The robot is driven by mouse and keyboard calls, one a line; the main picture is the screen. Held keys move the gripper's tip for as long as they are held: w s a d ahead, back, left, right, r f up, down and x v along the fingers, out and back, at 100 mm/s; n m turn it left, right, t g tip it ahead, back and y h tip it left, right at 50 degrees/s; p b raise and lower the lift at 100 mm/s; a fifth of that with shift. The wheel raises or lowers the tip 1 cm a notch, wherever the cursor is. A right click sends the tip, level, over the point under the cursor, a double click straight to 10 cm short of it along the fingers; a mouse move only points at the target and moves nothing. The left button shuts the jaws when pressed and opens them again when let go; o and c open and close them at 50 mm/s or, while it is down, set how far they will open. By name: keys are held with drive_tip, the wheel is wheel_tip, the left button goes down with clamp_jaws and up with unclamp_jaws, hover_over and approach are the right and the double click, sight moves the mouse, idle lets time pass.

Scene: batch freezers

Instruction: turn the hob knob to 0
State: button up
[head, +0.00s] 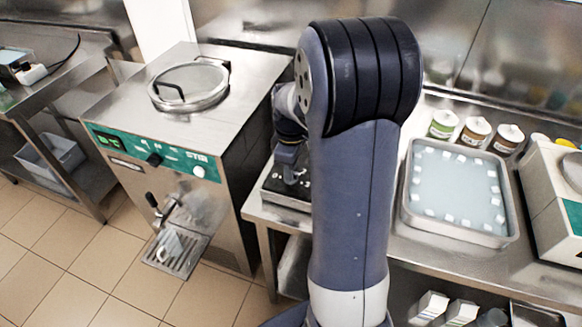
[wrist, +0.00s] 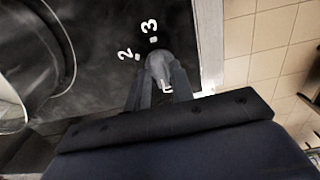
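The hob knob (wrist: 158,64) is a grey, rounded knob on a dark panel, seen in the wrist view. The printed marks 2 and 3 with their dots show beside it. A further white mark between the fingers is partly hidden. My gripper (wrist: 160,80) reaches over the knob with one finger on each side. Whether the fingers press on it or stand slightly apart cannot be made out. The knob's pointer is not clear. In the head view my gripper (head: 291,168) is low over the dark hob (head: 284,199), and my arm hides much of the hob.
A batch freezer (head: 150,120) stands left of the hob. A tray (head: 411,212) of pale liquid with white cubes lies right of my arm, with several tubs (head: 476,132) behind it. A round steel vessel (wrist: 12,85) is at the left in the wrist view.

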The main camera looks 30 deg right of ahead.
drive_tip(key=shift+o, duration=1.2)
wheel_tip(320, 180, up, 11)
drive_tip(key=shift+f+b, duration=0.15)
drive_tip(key=shift+b, duration=0.15)
wheel_tip(320, 180, down, 11)
drive_tip(key=shift+r+p, duration=0.1)
drive_tip(key=shift+p, duration=0.2)
